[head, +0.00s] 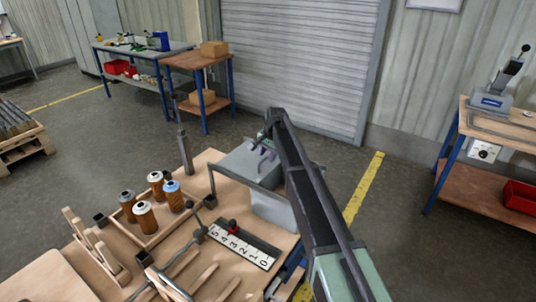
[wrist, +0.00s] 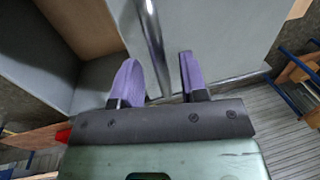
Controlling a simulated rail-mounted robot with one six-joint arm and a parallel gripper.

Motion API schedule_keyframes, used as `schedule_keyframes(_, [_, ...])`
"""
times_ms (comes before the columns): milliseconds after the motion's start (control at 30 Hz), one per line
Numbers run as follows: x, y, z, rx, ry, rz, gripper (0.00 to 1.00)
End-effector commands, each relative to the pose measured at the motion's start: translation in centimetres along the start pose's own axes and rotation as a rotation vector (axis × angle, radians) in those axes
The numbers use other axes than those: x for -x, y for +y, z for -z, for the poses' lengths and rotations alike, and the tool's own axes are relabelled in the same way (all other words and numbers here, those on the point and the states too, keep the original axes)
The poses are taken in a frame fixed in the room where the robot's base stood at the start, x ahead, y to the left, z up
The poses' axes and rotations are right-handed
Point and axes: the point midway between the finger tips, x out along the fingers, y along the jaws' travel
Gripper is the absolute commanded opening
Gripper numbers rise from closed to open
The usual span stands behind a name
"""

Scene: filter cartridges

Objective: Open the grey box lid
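The grey box (head: 272,212) stands at the far right corner of the wooden table, partly behind my arm. A flat grey panel (head: 238,165), apparently its lid, shows above and left of it with a dark edge along the front; how far it is raised I cannot tell. My gripper (head: 262,153) is over this panel. In the wrist view my gripper (wrist: 158,78) has its two purple fingers apart. A shiny metal bar (wrist: 154,45), apparently a handle, runs between them with gaps on both sides. The grey panel (wrist: 215,35) fills the view behind.
A wooden tray (head: 155,238) with several filter cartridges sits on the table (head: 112,285) left of the box. A numbered strip (head: 240,246) and a lever (head: 200,233) lie in front. Wooden racks (head: 95,250) stand at the left. A thin post (head: 184,150) rises behind.

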Motion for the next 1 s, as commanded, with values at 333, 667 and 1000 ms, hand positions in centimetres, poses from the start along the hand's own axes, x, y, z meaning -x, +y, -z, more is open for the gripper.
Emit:
schedule_keyframes(333, [3.6, -0.1, 0.0, -0.001, 0.0, 0.0, 0.4])
schedule_keyframes(667, [10.8, -0.1, -0.1, 0.0, 0.0, 0.0, 0.4])
schedule_keyframes(1000, [10.8, 0.0, 0.0, 0.0, 0.0, 0.0, 0.4])
